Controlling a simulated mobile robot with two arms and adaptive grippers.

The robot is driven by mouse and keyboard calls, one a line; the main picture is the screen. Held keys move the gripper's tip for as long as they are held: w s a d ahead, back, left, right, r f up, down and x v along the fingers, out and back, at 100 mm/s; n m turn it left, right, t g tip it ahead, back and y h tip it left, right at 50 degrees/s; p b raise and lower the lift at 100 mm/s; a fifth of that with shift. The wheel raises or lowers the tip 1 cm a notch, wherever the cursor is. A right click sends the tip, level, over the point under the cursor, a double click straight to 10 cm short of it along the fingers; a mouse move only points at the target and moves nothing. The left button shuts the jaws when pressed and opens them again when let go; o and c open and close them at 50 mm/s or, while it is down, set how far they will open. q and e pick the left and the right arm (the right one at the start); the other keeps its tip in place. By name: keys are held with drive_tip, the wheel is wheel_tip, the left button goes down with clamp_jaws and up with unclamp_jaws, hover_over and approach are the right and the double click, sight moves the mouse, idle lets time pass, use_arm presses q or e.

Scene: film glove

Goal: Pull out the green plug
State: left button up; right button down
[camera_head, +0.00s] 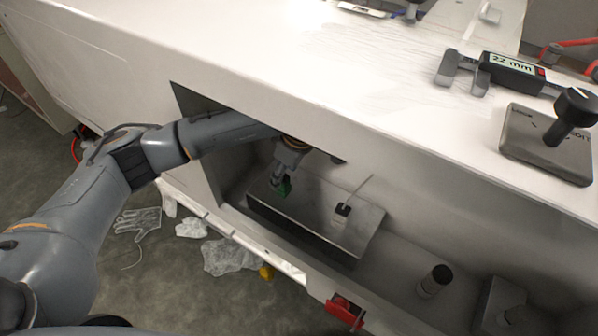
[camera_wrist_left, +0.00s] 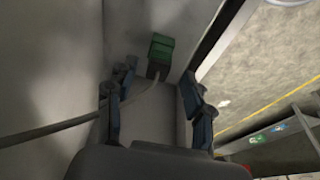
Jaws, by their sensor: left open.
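The green plug (camera_head: 285,189) is on the dark metal box (camera_head: 315,212) inside the bench opening, at the box's left part. In the left wrist view the green plug (camera_wrist_left: 161,50) has a dark lower part, and a grey cable runs from near it to the left. My left gripper (camera_head: 279,181) reaches into the opening, close to the plug. In the wrist view its open fingers (camera_wrist_left: 158,78) stand either side of the line to the plug, which shows just past the fingertips. I cannot tell whether they touch it. My right gripper is not in view.
A black and white plug (camera_head: 342,211) with a cable is on the same box. The white bench top (camera_head: 330,70) overhangs my left arm. A dark cylinder (camera_head: 434,281) stands to the right in the opening. A caliper (camera_head: 505,70) and a knobbed block (camera_head: 545,145) lie on top.

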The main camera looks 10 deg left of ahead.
use_arm(q)
drive_tip(key=shift+b+x, duration=0.35)
drive_tip(key=shift+x, duration=0.75)
drive_tip(key=shift+w+f, duration=0.1)
drive_tip(key=shift+f, duration=0.15)
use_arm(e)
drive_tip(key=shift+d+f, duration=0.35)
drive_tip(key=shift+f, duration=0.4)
use_arm(q)
drive_tip(key=shift+c, duration=0.4)
clamp_jaws()
drive_tip(key=shift+r, duration=0.55)
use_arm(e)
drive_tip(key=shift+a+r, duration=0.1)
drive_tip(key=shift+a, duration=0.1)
